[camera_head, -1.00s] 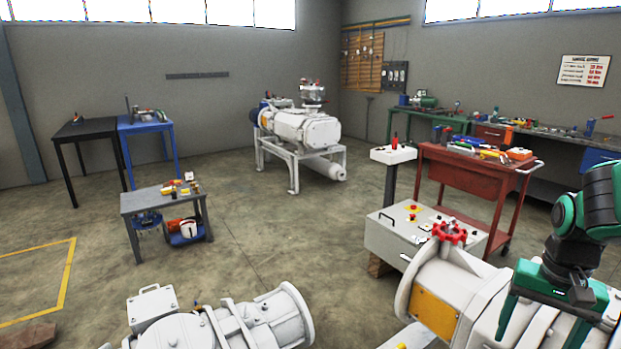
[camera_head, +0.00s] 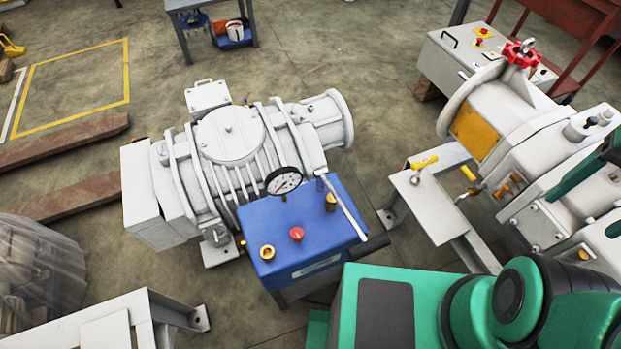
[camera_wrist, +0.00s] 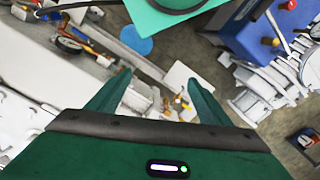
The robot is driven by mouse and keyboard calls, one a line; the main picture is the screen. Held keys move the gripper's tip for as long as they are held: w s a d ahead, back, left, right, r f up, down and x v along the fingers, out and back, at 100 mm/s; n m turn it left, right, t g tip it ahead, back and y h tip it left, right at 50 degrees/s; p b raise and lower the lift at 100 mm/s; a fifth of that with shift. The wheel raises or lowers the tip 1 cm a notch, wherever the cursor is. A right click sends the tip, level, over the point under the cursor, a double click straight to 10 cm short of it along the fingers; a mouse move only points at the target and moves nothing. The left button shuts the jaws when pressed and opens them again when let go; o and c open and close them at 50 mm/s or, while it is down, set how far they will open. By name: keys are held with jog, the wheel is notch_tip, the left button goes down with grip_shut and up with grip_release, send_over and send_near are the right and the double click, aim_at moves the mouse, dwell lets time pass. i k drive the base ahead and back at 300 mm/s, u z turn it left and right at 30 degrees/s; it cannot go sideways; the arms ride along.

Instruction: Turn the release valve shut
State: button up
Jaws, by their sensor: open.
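A blue pump unit (camera_head: 292,225) stands beside a white ribbed machine. On its top are a red knob (camera_head: 296,234), a brass fitting (camera_head: 267,252), a dial gauge (camera_head: 283,181) and a slanting grey lever (camera_head: 345,208). No label marks the release valve; the red knob looks likeliest. The unit also shows at the upper right of the wrist view (camera_wrist: 240,36), with its red knob (camera_wrist: 289,5) at the picture's edge. My gripper (camera_wrist: 158,82) is open and empty, its green fingers apart, well away from the blue unit. The gripper is outside the head view.
The white machine (camera_head: 228,135) stands left of the blue unit. A white stand (camera_head: 435,205) with a yellow-handled valve (camera_head: 424,162) is to the right, before a large pump with a red handwheel (camera_head: 520,53). A white frame (camera_head: 110,325) fills the lower left.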

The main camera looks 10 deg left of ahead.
aim_at(296, 234)
jog(key=u, duration=0.95)
